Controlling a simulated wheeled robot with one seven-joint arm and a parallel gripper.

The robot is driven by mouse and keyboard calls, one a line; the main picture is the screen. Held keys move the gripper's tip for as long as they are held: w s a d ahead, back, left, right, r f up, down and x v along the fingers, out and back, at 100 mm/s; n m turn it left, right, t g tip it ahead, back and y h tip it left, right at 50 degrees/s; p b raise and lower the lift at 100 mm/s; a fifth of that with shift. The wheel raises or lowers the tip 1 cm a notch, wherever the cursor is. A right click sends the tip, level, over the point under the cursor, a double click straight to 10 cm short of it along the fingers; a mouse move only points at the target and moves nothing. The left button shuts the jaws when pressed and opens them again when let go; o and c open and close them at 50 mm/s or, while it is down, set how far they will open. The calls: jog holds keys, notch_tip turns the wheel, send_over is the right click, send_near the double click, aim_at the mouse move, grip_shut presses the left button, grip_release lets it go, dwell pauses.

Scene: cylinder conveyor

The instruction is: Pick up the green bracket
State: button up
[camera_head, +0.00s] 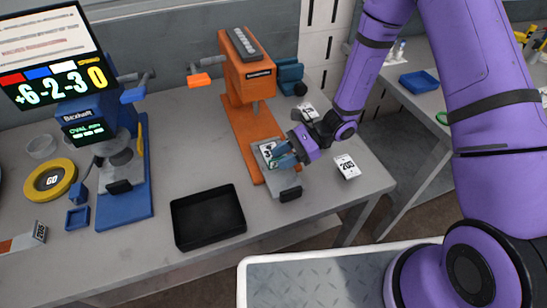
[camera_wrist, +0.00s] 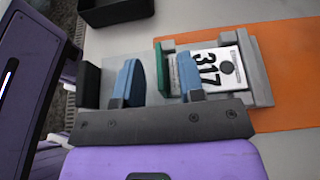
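A narrow green piece (camera_wrist: 160,68), which looks like the edge of the green bracket, shows in the wrist view at the left side of a grey fixture (camera_wrist: 258,70). A white plate marked 317 (camera_wrist: 230,66) lies in the fixture; whether it is joined to the green piece I cannot tell. My gripper (camera_wrist: 160,82) has its two blue fingers apart, one on each side of the green piece; contact is unclear.
The orange press (camera_head: 250,75) stands behind my gripper. A black tray (camera_head: 208,216) and a blue press (camera_head: 125,210) are to the left. A white card (camera_head: 347,166) lies to the right. A green item (camera_head: 441,118) and blue tray (camera_head: 418,82) are on the right table.

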grip_shut()
jog(key=shift+r, duration=0.2)
